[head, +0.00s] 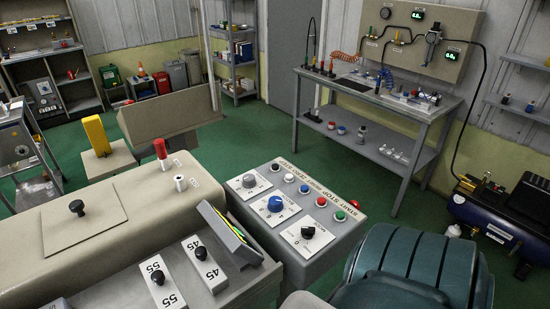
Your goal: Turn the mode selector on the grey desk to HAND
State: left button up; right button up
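The grey desk (325,256) is a sloped control console in the middle of the head view. Three knobs on white plates run down its left side: a grey knob (249,181), a blue knob (275,204) and a black knob (308,231). The black knob looks like the mode selector, but the lettering on its plate is too small to read surely, and I cannot tell which position it points to. Several push buttons (304,189) line the right side beside printed words including START and STOP. Neither of my grippers is in view.
Left of the desk is a beige machine (140,205) with a red-handled lever (161,153) and panels marked 55 and 45. A tilted screen (228,228) stands near the desk's left edge. A teal ribbed shape (420,265) fills the lower right. Green floor lies behind.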

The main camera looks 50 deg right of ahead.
aim_at(307, 233)
jog(key=z, duration=1.3)
